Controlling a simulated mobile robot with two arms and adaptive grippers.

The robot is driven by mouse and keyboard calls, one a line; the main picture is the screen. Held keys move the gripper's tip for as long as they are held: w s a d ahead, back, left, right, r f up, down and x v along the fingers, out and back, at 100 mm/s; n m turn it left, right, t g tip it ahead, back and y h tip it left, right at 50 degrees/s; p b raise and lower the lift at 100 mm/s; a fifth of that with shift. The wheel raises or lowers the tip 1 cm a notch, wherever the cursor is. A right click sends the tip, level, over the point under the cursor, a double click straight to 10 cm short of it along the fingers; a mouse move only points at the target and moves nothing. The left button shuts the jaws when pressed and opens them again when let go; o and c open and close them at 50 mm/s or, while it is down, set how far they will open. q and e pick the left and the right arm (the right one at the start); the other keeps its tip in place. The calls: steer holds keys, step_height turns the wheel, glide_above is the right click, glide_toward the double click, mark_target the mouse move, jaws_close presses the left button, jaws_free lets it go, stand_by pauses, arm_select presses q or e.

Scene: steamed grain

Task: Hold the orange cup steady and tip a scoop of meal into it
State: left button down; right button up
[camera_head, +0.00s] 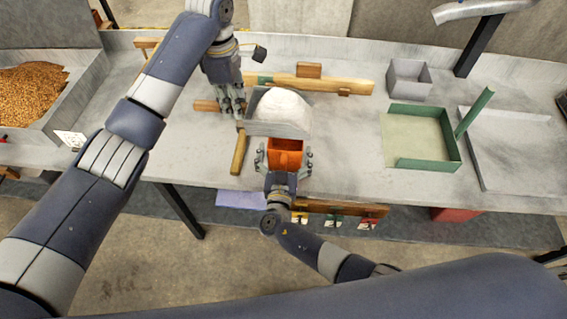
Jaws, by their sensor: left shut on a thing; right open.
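The orange cup (286,146) stands near the front edge of the table, in the middle of the camera_head view. My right gripper (285,158) is open, with its fingers on either side of the cup. A grey scoop (274,130) heaped with white meal (284,106) is just behind the cup and overlaps its back rim in the picture. My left gripper (236,106) is shut on the scoop at its left side. The scoop's handle is mostly hidden by the fingers. I cannot tell whether the scoop touches the cup.
Wooden bars (325,84) lie behind the scoop, and a short wooden stick (239,152) lies left of the cup. A green-walled tray (430,164), a grey box (409,82) and a grey tray (510,185) stand right. A grain bin (74,98) is far left.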

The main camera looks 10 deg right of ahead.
arm_select(q)
steer(key=shift+r, duration=0.1)
arm_select(e)
steer(key=shift+x, duration=0.95)
steer(key=c, duration=1)
arm_select(q)
steer(key=shift+w, duration=0.1)
